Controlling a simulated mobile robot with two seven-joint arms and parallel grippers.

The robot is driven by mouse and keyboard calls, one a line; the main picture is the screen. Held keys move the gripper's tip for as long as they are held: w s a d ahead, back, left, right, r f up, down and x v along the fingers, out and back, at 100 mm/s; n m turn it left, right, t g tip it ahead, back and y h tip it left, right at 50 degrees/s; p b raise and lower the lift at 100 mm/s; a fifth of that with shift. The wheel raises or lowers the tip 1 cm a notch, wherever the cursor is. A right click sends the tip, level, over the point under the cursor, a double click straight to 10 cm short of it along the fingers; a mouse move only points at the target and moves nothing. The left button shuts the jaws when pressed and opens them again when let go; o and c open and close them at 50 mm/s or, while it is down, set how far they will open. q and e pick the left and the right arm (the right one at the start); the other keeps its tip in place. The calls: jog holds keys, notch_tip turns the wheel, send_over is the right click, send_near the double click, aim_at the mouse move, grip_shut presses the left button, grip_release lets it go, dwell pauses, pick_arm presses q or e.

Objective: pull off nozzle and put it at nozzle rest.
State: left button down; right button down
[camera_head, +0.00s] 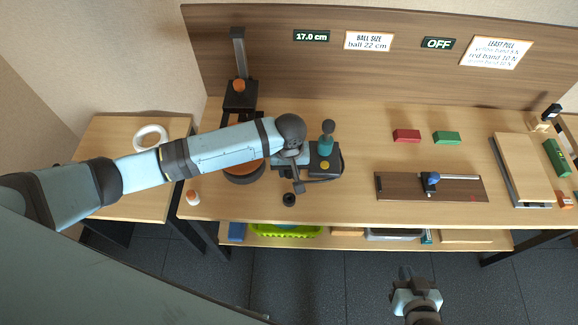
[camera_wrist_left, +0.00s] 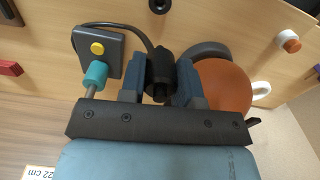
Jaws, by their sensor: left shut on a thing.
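My left gripper (camera_head: 298,180) is shut on the black nozzle (camera_wrist_left: 160,72), which sits between its two blue-grey fingers in the left wrist view. A black hose (camera_wrist_left: 118,26) runs from the nozzle to the pump (camera_head: 325,160), which has a yellow button and a teal handle. The orange ball (camera_wrist_left: 225,88) is beside the gripper, partly hidden by a finger; I cannot tell whether the nozzle touches it. A small black round holder (camera_head: 289,200), likely the nozzle rest, stands near the table's front edge, just in front of the gripper. My right gripper (camera_head: 412,280) hangs low before the table.
A ruler board with a blue slider (camera_head: 430,188) and red (camera_head: 406,136) and green (camera_head: 446,138) blocks lie to the right. A small white-and-orange bottle (camera_head: 193,198) stands at the left front edge.

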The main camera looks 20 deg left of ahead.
pick_arm(q)
jog(key=shift+r+p, duration=0.3)
jog(key=shift+p, duration=0.1)
notch_tip(320, 180, down, 3)
jog(key=shift+f+b, duration=0.1)
jog(key=shift+b, duration=0.5)
jog(key=shift+f+b, duration=1.6)
jog(key=shift+f, duration=2.95)
jog(key=shift+p, duration=0.55)
jog(key=shift+p, duration=0.5)
